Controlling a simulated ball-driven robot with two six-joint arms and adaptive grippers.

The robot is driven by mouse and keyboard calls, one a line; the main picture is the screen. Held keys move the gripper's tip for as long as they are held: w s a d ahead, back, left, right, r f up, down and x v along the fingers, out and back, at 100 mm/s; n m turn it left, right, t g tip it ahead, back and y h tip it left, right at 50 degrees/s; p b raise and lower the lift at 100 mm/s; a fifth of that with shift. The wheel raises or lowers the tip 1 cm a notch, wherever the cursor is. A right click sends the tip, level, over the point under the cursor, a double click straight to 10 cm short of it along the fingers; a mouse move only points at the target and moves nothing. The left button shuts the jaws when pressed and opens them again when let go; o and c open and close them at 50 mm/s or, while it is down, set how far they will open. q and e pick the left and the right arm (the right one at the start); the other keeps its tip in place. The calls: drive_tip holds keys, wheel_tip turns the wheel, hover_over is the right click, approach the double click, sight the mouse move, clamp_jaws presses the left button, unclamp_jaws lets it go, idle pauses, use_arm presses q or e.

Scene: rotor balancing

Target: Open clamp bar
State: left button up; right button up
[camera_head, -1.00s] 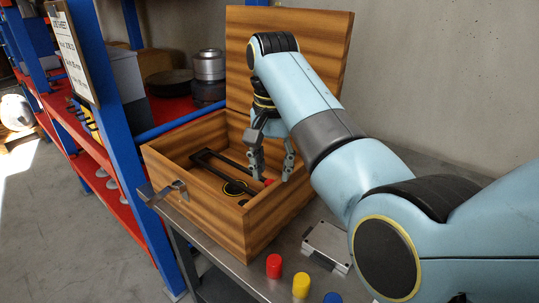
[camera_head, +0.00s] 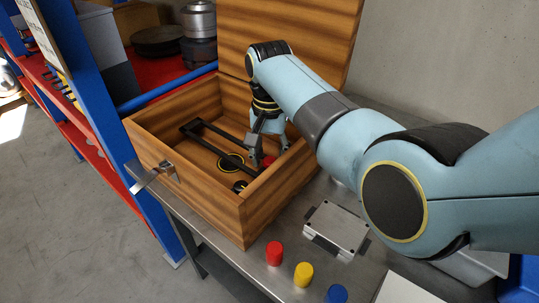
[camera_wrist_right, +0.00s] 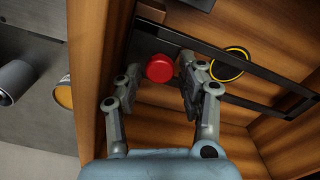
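The clamp bar (camera_head: 208,152) is a long black frame lying low inside the open wooden box (camera_head: 183,195). It also crosses the right wrist view (camera_wrist_right: 283,84). A red knob (camera_wrist_right: 160,68) shows near its end; in the head view the knob (camera_head: 268,161) is partly hidden by the fingers. My right gripper (camera_head: 270,152) reaches down into the box at the knob. In the wrist view its fingers (camera_wrist_right: 158,85) are apart, with the knob showing between the tips. I cannot tell whether they touch it. My left gripper is not in view.
The box's lid (camera_head: 300,35) stands open behind. A metal latch (camera_head: 152,176) sticks out at the front left. Red (camera_head: 274,253), yellow (camera_head: 303,274) and blue (camera_head: 337,294) pieces and a metal block (camera_head: 335,229) stand on the table, right of the box.

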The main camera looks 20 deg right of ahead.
drive_tip(key=shift+f, duration=0.3)
clamp_jaws()
idle(0.3)
